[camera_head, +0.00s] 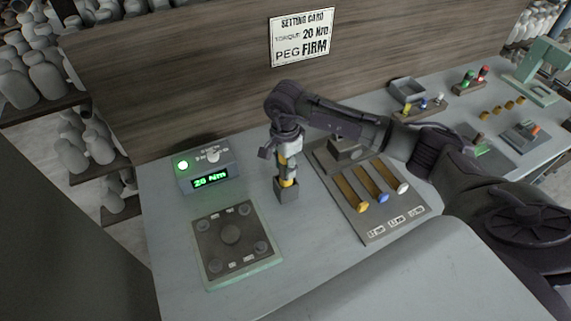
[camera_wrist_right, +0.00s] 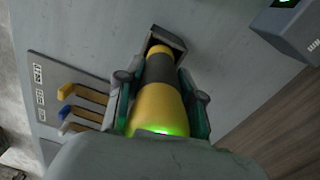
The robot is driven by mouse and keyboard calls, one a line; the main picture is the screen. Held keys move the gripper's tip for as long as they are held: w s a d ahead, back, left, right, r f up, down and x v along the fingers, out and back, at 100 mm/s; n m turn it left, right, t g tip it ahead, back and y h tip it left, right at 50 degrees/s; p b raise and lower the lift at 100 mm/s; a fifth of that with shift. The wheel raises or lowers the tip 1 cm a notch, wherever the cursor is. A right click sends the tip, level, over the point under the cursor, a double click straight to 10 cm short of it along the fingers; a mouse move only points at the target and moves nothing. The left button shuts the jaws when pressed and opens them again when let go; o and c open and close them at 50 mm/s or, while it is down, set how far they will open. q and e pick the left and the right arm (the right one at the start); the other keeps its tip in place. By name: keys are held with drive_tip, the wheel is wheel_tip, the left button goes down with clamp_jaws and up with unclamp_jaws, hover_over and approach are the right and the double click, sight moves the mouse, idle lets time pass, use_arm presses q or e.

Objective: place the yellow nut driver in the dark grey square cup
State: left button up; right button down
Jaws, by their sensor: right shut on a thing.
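The yellow nut driver (camera_wrist_right: 158,103), with a dark band around it, is between the fingers of my right gripper (camera_wrist_right: 160,100). In the head view my right gripper (camera_head: 287,158) points down, shut on the driver (camera_head: 288,182). The dark grey square cup (camera_head: 287,194) stands on the table directly under it. In the wrist view the driver's far end reaches the cup's mouth (camera_wrist_right: 168,38), and the cup's rim shows around it. How deep the tip sits is hidden. My left gripper is not in view.
A box with a green display (camera_head: 208,171) stands left of the cup. A dark plate with round knobs (camera_head: 232,238) lies in front. A board with coloured-ended bars (camera_head: 372,196) lies to the right. A wooden panel (camera_head: 200,75) rises behind the table.

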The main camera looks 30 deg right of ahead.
drive_tip(key=c, duration=1.2)
unclamp_jaws()
drive_tip(key=shift+f, duration=0.15)
drive_tip(key=o, duration=0.5)
drive_tip(key=shift+r, duration=0.5)
wheel_tip(320, 180, up, 11)
drive_tip(key=b, duration=0.4)
drive_tip(key=shift+w+f, duration=0.15)
drive_tip(key=shift+f, duration=0.05)
drive_tip(key=shift+r, duration=0.45)
